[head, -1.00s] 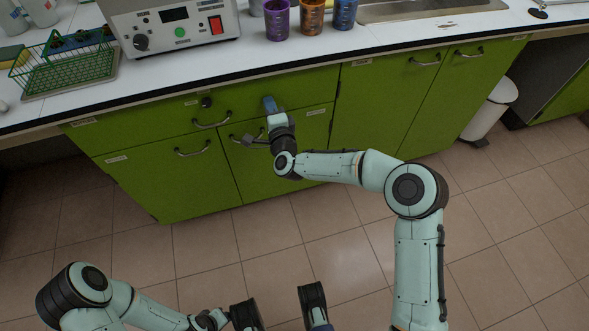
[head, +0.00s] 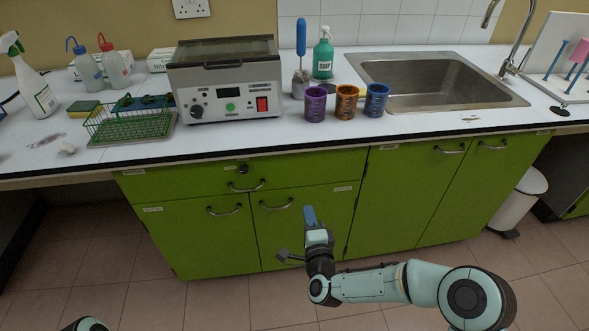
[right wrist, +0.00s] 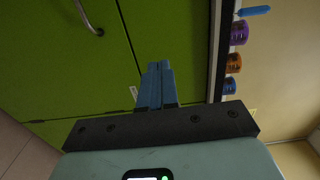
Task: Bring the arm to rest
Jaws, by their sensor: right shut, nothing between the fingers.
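My right arm reaches in from the lower right in the head view, folded low in front of the green cabinet (head: 200,240). My right gripper (head: 309,214) points up, with its blue fingers together and nothing between them. It is below the counter's front edge, over the cabinet doors in the picture. In the right wrist view the blue fingers (right wrist: 158,84) lie side by side against the green doors. Of my left arm only a small piece shows at the bottom left of the head view; its gripper is out of view.
The white counter (head: 430,128) runs above the gripper. On it stand an instrument box (head: 225,85), purple (head: 315,104), orange (head: 346,103) and blue (head: 376,100) cups, and a green wire rack (head: 130,125). A sink (head: 440,85) is at right. Door handles (head: 277,204) stick out nearby. Open floor lies below.

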